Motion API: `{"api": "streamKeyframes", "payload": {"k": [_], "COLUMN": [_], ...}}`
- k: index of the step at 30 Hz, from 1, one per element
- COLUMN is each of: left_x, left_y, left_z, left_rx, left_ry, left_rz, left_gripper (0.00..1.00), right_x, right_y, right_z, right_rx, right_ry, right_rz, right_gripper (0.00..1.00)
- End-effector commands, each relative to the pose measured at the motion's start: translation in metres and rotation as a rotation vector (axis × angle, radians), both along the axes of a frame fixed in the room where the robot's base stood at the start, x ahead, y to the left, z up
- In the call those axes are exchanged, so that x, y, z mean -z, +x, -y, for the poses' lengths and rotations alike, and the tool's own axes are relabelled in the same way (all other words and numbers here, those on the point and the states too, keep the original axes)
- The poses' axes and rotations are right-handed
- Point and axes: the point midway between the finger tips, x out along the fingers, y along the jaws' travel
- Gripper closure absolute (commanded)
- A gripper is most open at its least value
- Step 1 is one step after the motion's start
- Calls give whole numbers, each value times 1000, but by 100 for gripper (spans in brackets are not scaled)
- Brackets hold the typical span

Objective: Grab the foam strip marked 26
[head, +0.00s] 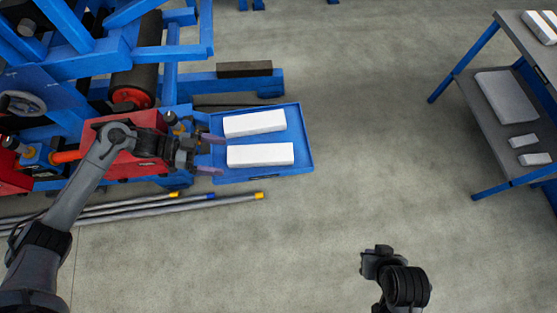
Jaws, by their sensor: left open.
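Two white foam strips lie side by side in a blue tray (302,150): a far strip (254,123) and a near strip (260,155). I cannot read a number on either, so I cannot tell which is marked 26. My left gripper (218,154) is open at the tray's left edge, its fingers pointing right. It is close to the left end of the near strip and nothing shows between the fingers. My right gripper (372,262) is at the bottom right over bare floor, away from the tray; its fingers are not clear.
A blue machine frame (130,65) with a roller and red boxes stands behind and left of the tray. Long rods (150,207) with coloured ends lie in front of it. A blue-legged shelf (495,130) with white pieces stands at right. The middle floor is clear.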

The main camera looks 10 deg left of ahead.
Motion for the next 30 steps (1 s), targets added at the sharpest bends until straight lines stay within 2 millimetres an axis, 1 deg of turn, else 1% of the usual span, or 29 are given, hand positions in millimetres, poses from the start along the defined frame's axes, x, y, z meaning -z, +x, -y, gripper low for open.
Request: {"api": "streamKeyframes", "payload": {"k": [1,3,7,11,14,21,24,26,30], "left_x": [7,5,-1,1,12,55,69,75,77], "left_y": [9,19,32,39,40,39,40,39,42], "left_z": [-8,-15,-23,-23,-23,-22,-23,-23,-13], "left_rx": [-3,-6,-10,-11,-12,-12,-13,-11,-10], "left_ry": [18,34,53,53,52,51,52,53,51], "left_rz": [22,49,88,107,109,107,109,110,112], "left_gripper": [0,0,0,0,0,0,0,0,0], "right_x": [17,26,37,43,46,55,58,60,59], "right_y": [0,1,2,2,2,2,2,2,1], "right_z": [0,0,2,4,4,4,3,3,2], "right_rx": [0,-1,-3,-8,-8,-6,-5,-3,-1], "right_ry": [0,-1,-6,-15,-15,-14,-11,-10,-5], "right_rz": [1,2,5,5,5,6,6,6,4], "right_gripper": [100,100,100,100,100,100,100,100,100]}}
